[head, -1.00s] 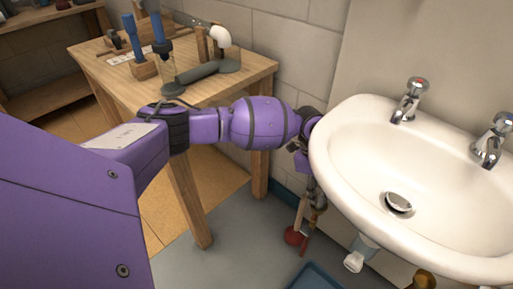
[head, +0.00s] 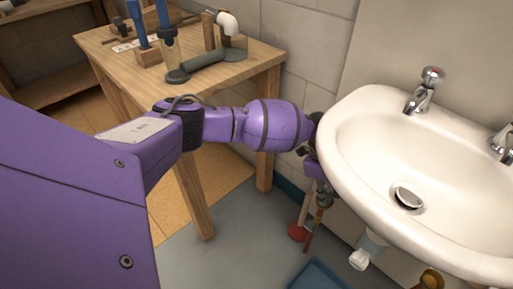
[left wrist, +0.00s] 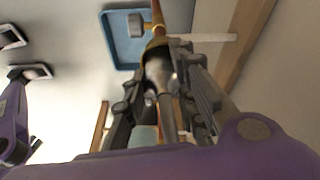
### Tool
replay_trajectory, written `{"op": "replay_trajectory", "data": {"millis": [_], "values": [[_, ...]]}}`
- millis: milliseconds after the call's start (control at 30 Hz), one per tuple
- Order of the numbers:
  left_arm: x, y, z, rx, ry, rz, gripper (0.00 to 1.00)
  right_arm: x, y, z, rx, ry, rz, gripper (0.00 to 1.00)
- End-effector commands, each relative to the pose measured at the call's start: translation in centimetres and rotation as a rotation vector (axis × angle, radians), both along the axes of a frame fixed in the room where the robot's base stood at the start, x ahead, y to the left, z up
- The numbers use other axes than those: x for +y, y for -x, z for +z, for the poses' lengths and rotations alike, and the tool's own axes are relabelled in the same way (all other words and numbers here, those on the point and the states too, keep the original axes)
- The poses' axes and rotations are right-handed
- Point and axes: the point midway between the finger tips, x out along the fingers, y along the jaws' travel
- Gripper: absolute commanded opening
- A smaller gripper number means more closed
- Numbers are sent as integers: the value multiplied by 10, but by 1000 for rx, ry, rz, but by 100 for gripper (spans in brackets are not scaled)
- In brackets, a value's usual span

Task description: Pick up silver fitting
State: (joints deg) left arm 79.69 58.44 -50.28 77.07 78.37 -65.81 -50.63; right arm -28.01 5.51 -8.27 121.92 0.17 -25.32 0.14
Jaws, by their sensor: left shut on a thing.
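The silver fitting (left wrist: 160,77) is a shiny rounded metal piece between the fingers of my left gripper (left wrist: 162,62) in the left wrist view. The gripper is shut on it, and the fingers cover its sides. In the head view my left gripper (head: 321,190) hangs beside the left rim of the sink, small and dark. I cannot make out the fitting clearly there.
The white sink (head: 345,185) stands close to the right of my left wrist, with a white pipe end (head: 360,259) below it. A wooden table (head: 110,58) with pipe parts stands behind my arm.

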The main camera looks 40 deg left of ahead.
Motion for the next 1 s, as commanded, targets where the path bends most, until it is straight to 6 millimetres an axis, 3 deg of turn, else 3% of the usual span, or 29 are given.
{"op": "replay_trajectory", "data": {"millis": [333,567,1000], "values": [[-1,-1,9,-2,1,-2,0,0,-1,4,-4,-1,-1,0],[-1,-1,41,-4,1,-1,0,0,-5,19,-17,-1,-1,0],[3,100,39,0,0,-3,0,1,-14,57,-49,-2,-6,0]]}}
